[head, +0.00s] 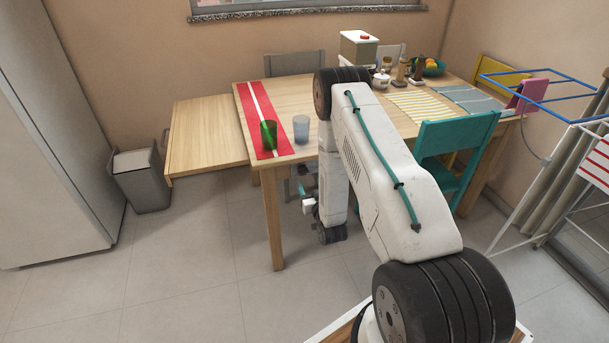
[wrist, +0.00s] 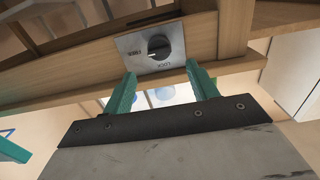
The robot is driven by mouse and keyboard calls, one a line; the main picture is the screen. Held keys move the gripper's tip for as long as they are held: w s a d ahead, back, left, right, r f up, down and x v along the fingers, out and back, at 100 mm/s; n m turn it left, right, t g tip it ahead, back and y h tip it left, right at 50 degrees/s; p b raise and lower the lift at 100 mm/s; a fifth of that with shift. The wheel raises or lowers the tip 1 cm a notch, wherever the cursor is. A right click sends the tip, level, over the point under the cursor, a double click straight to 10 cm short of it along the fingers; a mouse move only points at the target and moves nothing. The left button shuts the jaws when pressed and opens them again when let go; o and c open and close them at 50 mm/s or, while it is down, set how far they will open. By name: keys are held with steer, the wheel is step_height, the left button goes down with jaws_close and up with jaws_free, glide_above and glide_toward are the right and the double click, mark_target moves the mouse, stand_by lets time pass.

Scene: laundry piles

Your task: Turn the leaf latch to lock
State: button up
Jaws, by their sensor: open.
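The leaf latch is a round black knob (wrist: 159,47) on a silver plate (wrist: 127,44) fixed to a wooden rail under the table, in the wrist view. Small lettering shows on the plate to the left of the knob and below it; I cannot surely tell which mark the knob points at. My gripper (wrist: 161,84) has two teal fingers, open with nothing between them. The fingertips are just below the plate, one on each side, apart from the knob. In the head view the latch is hidden. The table leaf (head: 205,142) extends level at the table's left end.
The wooden table (head: 221,92) bears a red runner (head: 252,103), a green glass (head: 269,135) and a clear glass (head: 301,130) near its front edge. A teal chair (head: 455,145) stands right of my arm. A grey bin (head: 140,180) stands left. The floor in front is clear.

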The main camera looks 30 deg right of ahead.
mark_target(305, 173)
steer(key=x, duration=0.7)
steer(key=shift+w+d, duration=0.1)
steer(key=shift+w, duration=0.2)
steer(key=c, duration=1)
